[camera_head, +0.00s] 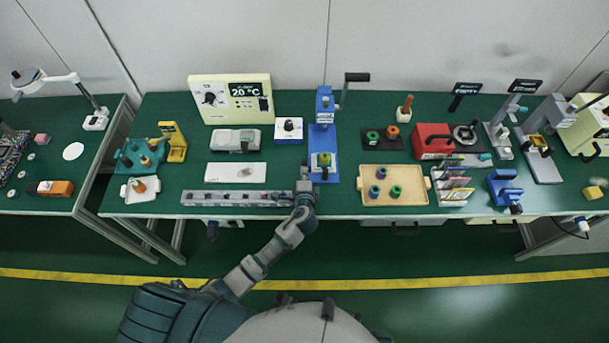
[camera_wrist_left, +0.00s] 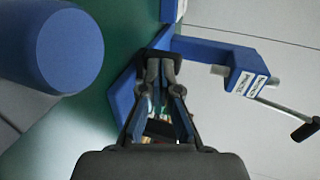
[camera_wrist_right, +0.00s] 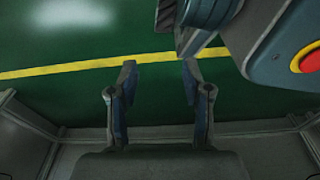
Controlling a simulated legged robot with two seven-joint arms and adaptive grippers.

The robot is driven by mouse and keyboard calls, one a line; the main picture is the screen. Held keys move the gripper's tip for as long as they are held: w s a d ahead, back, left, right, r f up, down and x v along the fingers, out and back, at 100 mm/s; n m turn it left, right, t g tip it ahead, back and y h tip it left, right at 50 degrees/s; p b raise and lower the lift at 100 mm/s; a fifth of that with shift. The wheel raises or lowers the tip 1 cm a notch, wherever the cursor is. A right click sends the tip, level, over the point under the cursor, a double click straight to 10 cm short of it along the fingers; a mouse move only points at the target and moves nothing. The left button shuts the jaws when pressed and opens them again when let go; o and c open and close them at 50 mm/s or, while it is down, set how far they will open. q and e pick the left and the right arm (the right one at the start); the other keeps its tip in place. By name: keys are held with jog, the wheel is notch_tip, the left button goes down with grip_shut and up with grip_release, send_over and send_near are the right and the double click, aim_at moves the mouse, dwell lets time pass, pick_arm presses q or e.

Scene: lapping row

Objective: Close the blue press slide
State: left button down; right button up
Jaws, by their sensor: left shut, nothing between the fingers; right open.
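The blue press (camera_head: 325,108) stands upright on the bench, its black-gripped lever reaching to the right at the top. A small green and yellowish piece (camera_head: 324,158) sits low at its front, where the slide would be; the slide's exact position is hard to tell. My left gripper (camera_head: 305,178) is at the press's front left edge, shut and empty. In the left wrist view its closed fingertips (camera_wrist_left: 160,60) are in front of the blue press frame (camera_wrist_left: 205,50); contact is unclear. My right gripper (camera_wrist_right: 158,68) is open and empty above the floor, outside the head view.
A grey rail strip (camera_head: 235,198) lies left of my left gripper at the bench's front edge. A wooden tray (camera_head: 395,199) with ring-shaped parts is right of the press. A blue rounded form (camera_wrist_left: 62,45) is close to the left wrist camera; its identity is unclear.

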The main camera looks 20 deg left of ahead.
pick_arm(q)
jog(key=w+a, duration=0.1)
jog(key=w, duration=0.2)
jog(key=w+b, duration=0.1)
jog(key=w, duration=0.2)
jog(key=w+a, duration=0.1)
jog(key=w, duration=0.2)
jog(key=shift+w+a+f, duration=0.1)
jog(key=shift+a, duration=0.2)
jog(key=shift+w+a, duration=0.1)
jog(key=shift+w, duration=0.05)
jog(key=shift+r, duration=0.35)
pick_arm(e)
jog(key=w+r, duration=0.2)
jog(key=shift+w+a+r, duration=0.2)
jog(key=shift+w+r, duration=0.05)
jog(key=shift+w, duration=0.05)
